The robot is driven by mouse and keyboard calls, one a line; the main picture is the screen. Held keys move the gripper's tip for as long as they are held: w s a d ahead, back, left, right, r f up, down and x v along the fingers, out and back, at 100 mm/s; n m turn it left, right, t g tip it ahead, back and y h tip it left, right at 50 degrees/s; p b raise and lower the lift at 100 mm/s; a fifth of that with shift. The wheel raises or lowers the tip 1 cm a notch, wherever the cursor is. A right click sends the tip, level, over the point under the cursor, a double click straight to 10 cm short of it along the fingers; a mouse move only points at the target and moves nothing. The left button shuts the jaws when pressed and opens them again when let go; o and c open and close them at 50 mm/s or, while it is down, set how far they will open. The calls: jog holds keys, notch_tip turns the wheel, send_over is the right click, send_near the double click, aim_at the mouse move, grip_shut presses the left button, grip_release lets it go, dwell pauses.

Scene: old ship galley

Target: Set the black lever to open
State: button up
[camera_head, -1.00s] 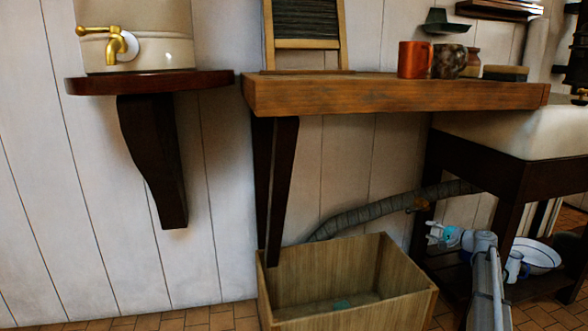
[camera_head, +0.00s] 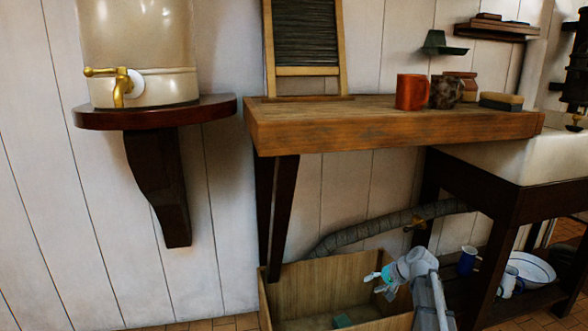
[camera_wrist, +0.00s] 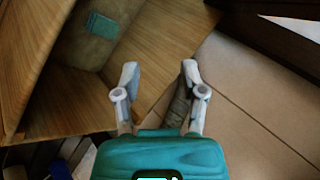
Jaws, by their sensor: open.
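I cannot make out a black lever clearly in either view. A grey ribbed hose (camera_head: 365,229) runs under the wooden shelf, with a small brass fitting (camera_head: 415,223) on it. Part of the hose also shows between my fingers in the wrist view (camera_wrist: 179,108). My gripper (camera_head: 377,282) is over the right part of the wooden crate, below the hose in the head view. In the wrist view my gripper (camera_wrist: 160,70) has its fingers apart with nothing between the tips. A brass tap (camera_head: 118,85) with a brass handle is on the cream crock.
The wooden crate (camera_head: 290,290) stands under the shelf (camera_head: 390,131); a green object (camera_wrist: 103,26) lies in it. An orange mug (camera_head: 411,92) stands on the shelf. At right are a sink (camera_head: 510,160), its dark frame, a blue mug (camera_head: 467,261) and a white bowl (camera_head: 535,268).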

jog(key=s+a+r+n+g+h+p, duration=0.2)
jog(key=s+a+r+h+p, duration=0.15)
jog(key=s, duration=0.75)
jog(key=s+a+r+n+g+h+p, duration=0.25)
jog(key=s+a+h+p, duration=0.2)
jog(key=s, duration=0.75)
notch_tip(320, 180, up, 37)
jog(key=y+p, duration=0.1)
jog(key=p, duration=3.7)
jog(key=shift+w+a, duration=0.3)
jog(key=shift+w, duration=0.15)
jog(key=shift+s+f, duration=0.1)
jog(key=shift+f, duration=0.1)
